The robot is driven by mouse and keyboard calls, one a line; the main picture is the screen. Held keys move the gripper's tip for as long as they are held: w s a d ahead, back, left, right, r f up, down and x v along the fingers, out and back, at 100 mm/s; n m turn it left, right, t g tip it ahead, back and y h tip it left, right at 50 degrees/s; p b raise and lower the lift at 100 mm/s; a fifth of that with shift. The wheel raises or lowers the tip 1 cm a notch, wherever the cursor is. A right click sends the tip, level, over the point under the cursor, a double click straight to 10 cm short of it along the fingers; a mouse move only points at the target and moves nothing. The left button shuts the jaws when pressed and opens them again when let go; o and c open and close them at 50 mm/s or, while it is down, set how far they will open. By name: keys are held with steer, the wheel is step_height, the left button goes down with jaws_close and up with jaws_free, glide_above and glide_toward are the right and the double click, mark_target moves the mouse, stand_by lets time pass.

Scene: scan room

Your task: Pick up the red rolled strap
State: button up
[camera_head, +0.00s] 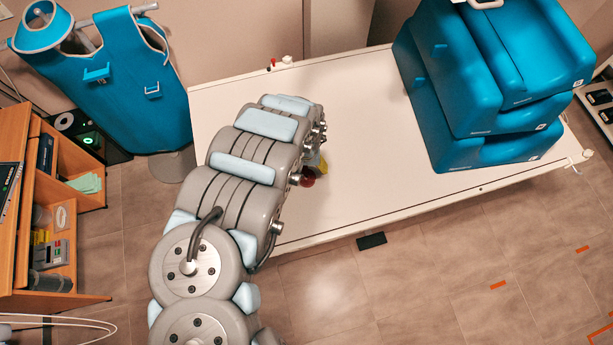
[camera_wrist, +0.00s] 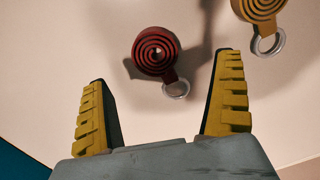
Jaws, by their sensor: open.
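The red rolled strap (camera_wrist: 155,52) lies on the white table, a dark red spiral coil with a short tab and a metal ring pointing to the lower right in the wrist view. My gripper (camera_wrist: 160,85) is open and empty, its two yellow-padded fingers spread apart. The strap shows beyond the fingertips, roughly between them in the picture, and neither finger touches it. In the head view a small dark red part (camera_head: 308,177) shows beside my arm, probably the strap. My arm hides most of the gripper there.
A yellow rolled strap (camera_wrist: 259,10) with a metal ring lies right of the red one. Stacked blue cushions (camera_head: 490,90) stand on the right end of the white table (camera_head: 370,150). A blue apron (camera_head: 125,85) hangs at left, near a wooden shelf unit (camera_head: 88,195). The table's middle is clear.

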mark_target(307, 176)
steer(key=shift+s+d+f, duration=0.1)
steer(key=shift+d+f, duration=0.05)
steer(key=shift+f, duration=0.9)
steer(key=shift+d+f, duration=0.15)
steer(key=shift+f, duration=1.75)
steer(key=shift+a, duration=0.1)
steer(key=c, duration=1.3)
steer(key=shift+r, duration=0.15)
